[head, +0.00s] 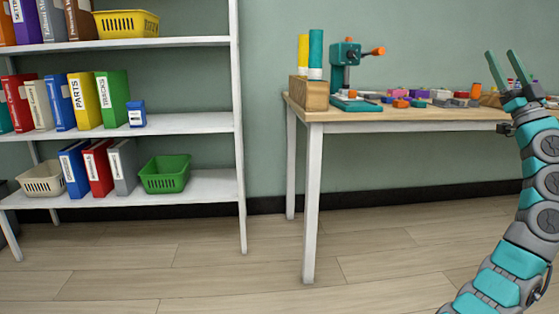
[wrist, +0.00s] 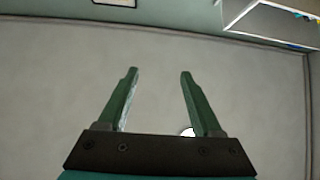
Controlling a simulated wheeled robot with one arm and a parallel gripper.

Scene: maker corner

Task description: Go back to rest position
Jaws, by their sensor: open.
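My gripper (head: 505,70) is at the right of the head view, raised on my teal and grey arm, with its fingers pointing up. Its two fingers stand apart with nothing between them. In the wrist view my gripper (wrist: 156,88) is also open and empty, with a plain pale grey surface behind it. The lower arm leaves the head view at the bottom right.
A workbench (head: 410,115) with a teal drill press (head: 345,65) and several small items stands behind my arm. White shelves (head: 190,124) at left hold binders, a yellow basket (head: 127,23) and a green basket (head: 166,173). The wooden floor (head: 220,275) in front is clear.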

